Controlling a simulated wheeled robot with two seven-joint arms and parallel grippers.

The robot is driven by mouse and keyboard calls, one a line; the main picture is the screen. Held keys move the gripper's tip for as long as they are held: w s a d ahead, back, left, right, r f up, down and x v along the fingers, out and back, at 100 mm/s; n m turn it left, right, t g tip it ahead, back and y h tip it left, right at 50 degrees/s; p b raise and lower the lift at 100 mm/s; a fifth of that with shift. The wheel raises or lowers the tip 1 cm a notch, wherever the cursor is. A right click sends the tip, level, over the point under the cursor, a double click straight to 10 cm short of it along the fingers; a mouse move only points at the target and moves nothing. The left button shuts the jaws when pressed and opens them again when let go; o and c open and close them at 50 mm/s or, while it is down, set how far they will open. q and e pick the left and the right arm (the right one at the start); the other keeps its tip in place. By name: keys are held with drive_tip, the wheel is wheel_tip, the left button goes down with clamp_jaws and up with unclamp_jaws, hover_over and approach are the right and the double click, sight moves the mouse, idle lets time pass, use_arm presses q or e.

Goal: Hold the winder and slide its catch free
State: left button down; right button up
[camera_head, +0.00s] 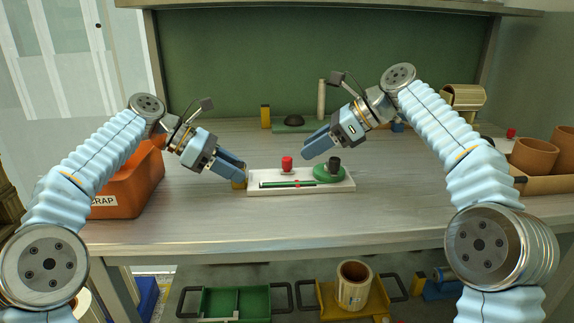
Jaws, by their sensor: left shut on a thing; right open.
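The winder is a white board (300,185) on the bench, in the middle of the camera_head view. At its right end is a green disc (325,173) with a black knob (333,165). A dark green bar with a small red mark (297,183) runs along its front. A red knob (286,163) stands near its middle; I cannot tell which red part is the catch. My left gripper (241,177) is shut on the yellow block (239,185) at the board's left end. My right gripper (308,156) is open and empty, above and behind the board, between the red and black knobs.
An orange scrap bin (127,184) stands at left. A green base with a dark dome (294,127) and a cream post (321,100) stand behind. Brown pots (534,156) sit in a tray at right. Trays lie on the shelf below. The bench front is clear.

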sight(294, 173)
drive_tip(key=shift+x, duration=2.85)
drive_tip(key=shift+c, duration=0.4)
clamp_jaws()
